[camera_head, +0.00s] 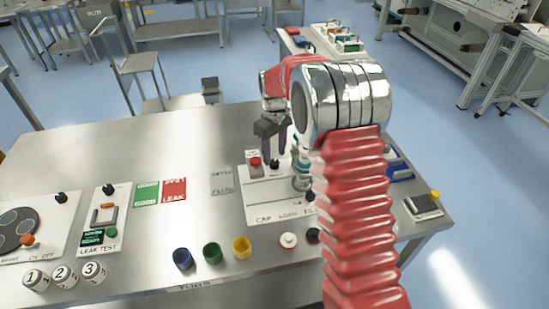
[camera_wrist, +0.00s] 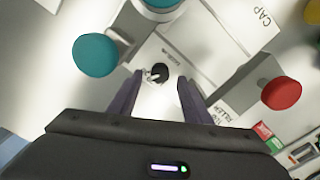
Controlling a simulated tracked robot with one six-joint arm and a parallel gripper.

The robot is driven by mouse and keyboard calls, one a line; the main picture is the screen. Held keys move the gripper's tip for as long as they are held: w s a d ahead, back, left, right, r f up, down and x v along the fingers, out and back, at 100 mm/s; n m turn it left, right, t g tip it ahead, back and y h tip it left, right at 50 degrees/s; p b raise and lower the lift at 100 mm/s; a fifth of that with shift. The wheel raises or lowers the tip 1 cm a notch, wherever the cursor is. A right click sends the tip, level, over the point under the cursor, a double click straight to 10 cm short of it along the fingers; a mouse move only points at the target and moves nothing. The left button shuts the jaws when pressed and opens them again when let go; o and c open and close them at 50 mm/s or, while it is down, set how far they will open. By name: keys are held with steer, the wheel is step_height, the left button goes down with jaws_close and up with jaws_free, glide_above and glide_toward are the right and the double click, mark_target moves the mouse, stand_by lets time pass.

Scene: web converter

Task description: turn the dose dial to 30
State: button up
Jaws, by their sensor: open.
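The dose dial is a small black knob (camera_wrist: 161,70) on a white panel. It shows between my fingers in the wrist view, with a small pale part at its left side; the scale is too small to read. In the head view the knob (camera_head: 275,165) is just below my fingertips. My gripper (camera_head: 276,152) is open and points down over it. In the wrist view my two fingers (camera_wrist: 160,84) flank the knob on either side, with gaps visible. I cannot tell whether the fingertips reach down to its height.
A red button (camera_wrist: 281,93) stands right of my fingers and a teal round cap (camera_wrist: 95,55) stands left, both close. The filler panel (camera_head: 262,207) lies on the metal table (camera_head: 130,160). Blue (camera_head: 183,258), green (camera_head: 212,253) and yellow (camera_head: 241,248) cups stand near the front edge.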

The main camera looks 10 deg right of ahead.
mark_target(274, 161)
step_height(274, 161, up, 10)
steer(key=shift+r, duration=0.25)
stand_by(0.4)
steer(key=s+r+m+t, duration=0.3)
steer(key=s+r, duration=0.8)
steer(key=s, duration=0.5)
steer(key=s+f+m+t, duration=0.2)
steer(key=s+m, duration=0.1)
steer(key=s, duration=1.6)
steer(key=shift+s+d+t, duration=0.15)
steer(key=shift+s+t, duration=0.1)
steer(key=shift+t, duration=0.05)
steer(key=shift+f, duration=0.1)
steer(key=shift+c, duration=0.5)
